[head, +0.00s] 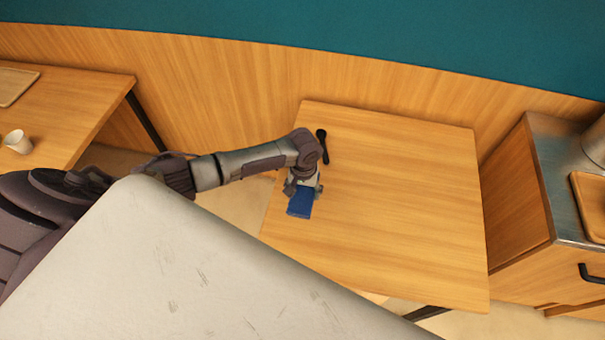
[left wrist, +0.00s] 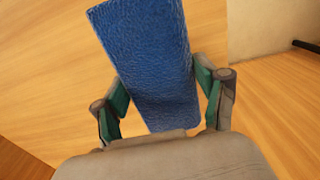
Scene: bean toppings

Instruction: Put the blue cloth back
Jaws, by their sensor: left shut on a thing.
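The blue cloth (head: 300,204) is a small folded rectangle at the left edge of the wooden table (head: 400,200). My left gripper (head: 303,188) is shut on the cloth in the head view. In the left wrist view the cloth (left wrist: 155,60) fills the space between the fingers of my left gripper (left wrist: 165,100) and extends beyond them. Whether the cloth touches the tabletop or is just above it, I cannot tell. My right gripper is in neither view.
A black slim object (head: 322,146) lies near the table's back left, beside my left wrist. The rest of this table is clear. A white cup (head: 18,141) and a wooden tray (head: 14,86) are on the left table. A metal-topped counter (head: 560,170) stands at the right.

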